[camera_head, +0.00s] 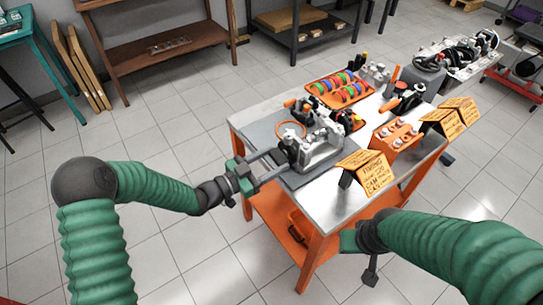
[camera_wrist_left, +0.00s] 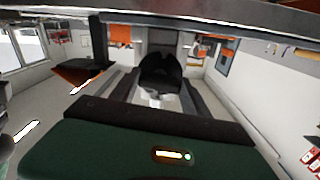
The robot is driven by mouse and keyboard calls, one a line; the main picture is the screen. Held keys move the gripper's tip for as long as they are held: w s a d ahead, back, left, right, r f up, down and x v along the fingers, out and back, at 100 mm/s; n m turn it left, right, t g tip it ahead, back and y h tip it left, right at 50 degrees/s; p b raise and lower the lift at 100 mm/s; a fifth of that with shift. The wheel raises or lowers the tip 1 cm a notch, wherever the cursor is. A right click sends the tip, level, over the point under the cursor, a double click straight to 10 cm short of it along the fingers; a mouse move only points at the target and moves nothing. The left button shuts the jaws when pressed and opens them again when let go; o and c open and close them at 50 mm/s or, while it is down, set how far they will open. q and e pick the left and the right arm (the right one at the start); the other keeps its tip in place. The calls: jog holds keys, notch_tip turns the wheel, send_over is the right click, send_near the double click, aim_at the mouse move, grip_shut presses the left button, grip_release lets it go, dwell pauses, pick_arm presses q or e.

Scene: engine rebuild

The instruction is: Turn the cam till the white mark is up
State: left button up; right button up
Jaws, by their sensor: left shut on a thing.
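The grey metal engine block (camera_head: 318,152) stands on a dark mat on the table, with a dark round part (camera_head: 290,148) on its left side. I cannot tell for sure that this part is the cam, and no white mark can be made out. My left gripper (camera_head: 281,154) reaches in from the left and is shut on the dark part at the block's side. In the left wrist view a black shape (camera_wrist_left: 160,72) lies ahead between the fingers.
A grey cart (camera_head: 455,58) stands behind at the right.

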pick_arm(q)
jog(key=shift+w+d+r+n+p, duration=0.1)
jog(key=shift+r+n+p, duration=0.25)
jog(key=shift+n, duration=0.25)
jog(key=o, duration=1.1)
jog(key=shift+o, duration=1.4)
jog(key=shift+f, duration=0.2)
jog(key=v, duration=1.6)
jog(key=shift+a, duration=0.4)
